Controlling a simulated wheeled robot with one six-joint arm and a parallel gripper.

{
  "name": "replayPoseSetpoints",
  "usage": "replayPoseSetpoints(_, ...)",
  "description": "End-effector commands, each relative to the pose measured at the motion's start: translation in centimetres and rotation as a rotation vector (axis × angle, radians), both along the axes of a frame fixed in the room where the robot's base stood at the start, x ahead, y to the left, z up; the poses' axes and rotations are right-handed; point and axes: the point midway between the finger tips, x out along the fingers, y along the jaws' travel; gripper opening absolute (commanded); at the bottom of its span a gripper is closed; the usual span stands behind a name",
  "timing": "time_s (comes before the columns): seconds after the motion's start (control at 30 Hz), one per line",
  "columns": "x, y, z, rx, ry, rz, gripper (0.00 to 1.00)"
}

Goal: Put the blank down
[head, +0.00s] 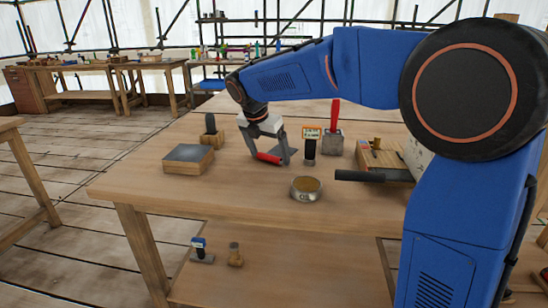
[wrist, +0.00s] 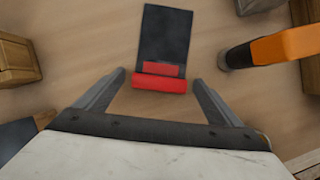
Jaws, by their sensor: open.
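A flat dark grey plate with a red bar along one end lies on the wooden bench; it may be the blank, but I cannot tell for sure. In the wrist view the grey plate (wrist: 165,35) points away from me and its red bar (wrist: 160,84) is between my fingertips. In the head view the red bar (head: 268,158) shows low between the fingers, with the plate behind it. My gripper (head: 267,153) is open, pointing down at the bench. In the wrist view its fingers (wrist: 158,78) stand apart, with gaps on both sides of the bar.
On the bench (head: 240,195), a wooden block with a grey top (head: 188,160) stands left. The front left bench top is clear.

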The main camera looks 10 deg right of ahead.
Motion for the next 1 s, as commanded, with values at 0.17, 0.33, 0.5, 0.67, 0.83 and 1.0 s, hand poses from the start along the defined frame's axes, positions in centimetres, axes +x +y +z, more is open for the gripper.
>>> replayPoseSetpoints(0.17,0.0,0.0,0.0,0.000,0.000,0.000,0.60)
replayPoseSetpoints(0.33,0.0,0.0,0.1,0.000,-0.001,0.000,0.27)
replayPoseSetpoints(0.5,0.0,0.0,0.2,0.000,-0.001,0.000,0.27)
replayPoseSetpoints(0.67,0.1,0.1,1.4,0.001,-0.004,-0.001,0.27)
replayPoseSetpoints(0.83,0.1,0.0,4.2,0.001,-0.004,0.000,0.27)
replayPoseSetpoints(1.0,0.0,0.1,7.2,0.001,-0.002,0.000,0.27)
